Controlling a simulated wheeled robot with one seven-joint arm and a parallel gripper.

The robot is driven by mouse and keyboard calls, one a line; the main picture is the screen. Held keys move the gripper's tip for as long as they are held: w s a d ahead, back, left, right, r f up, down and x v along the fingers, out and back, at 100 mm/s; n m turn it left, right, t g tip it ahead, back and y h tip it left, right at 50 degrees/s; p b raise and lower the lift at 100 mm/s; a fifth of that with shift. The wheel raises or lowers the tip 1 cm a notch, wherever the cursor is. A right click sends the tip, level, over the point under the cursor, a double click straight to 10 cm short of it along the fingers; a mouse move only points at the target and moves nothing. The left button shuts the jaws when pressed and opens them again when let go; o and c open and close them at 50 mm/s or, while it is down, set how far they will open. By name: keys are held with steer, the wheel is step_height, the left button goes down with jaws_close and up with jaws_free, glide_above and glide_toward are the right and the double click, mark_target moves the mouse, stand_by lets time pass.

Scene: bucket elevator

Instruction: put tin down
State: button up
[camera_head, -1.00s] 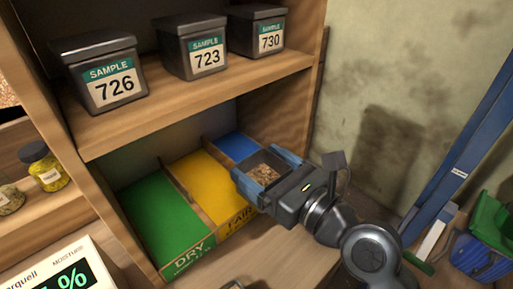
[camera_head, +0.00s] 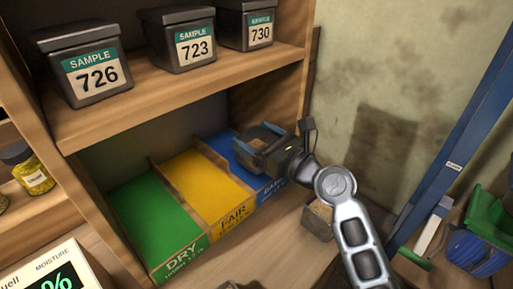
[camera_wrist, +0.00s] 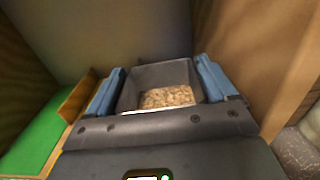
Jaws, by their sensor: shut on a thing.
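The tin (camera_head: 266,136) is a dark, open-topped square container with tan grain inside. It also shows in the wrist view (camera_wrist: 158,74), upright between the two blue fingers. My gripper (camera_head: 263,144) is shut on it and holds it over the blue compartment (camera_head: 218,146), at the right end of the sorting tray. The tin's underside is hidden, so I cannot tell whether it touches the blue floor. The yellow FAIR compartment (camera_head: 200,182) and green DRY compartment (camera_head: 150,222) lie to the left and are empty.
The shelf above carries bins 726 (camera_head: 92,72), 723 (camera_head: 184,42) and 730 (camera_head: 250,28). The wooden side panel (camera_head: 284,92) stands close right of the tin. Another grain-filled container (camera_head: 317,222) sits below my arm. A moisture meter (camera_head: 50,275) is at lower left.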

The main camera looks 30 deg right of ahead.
steer(key=shift+w+d+f, duration=0.1)
steer(key=shift+w+f, duration=0.1)
steer(key=shift+f, duration=0.9)
steer(key=shift+f+b, duration=0.2)
steer(key=shift+b, duration=0.1)
steer(key=o, duration=1)
steer(key=shift+c, duration=0.2)
steer(key=shift+r, duration=0.15)
steer(key=v, duration=1.2)
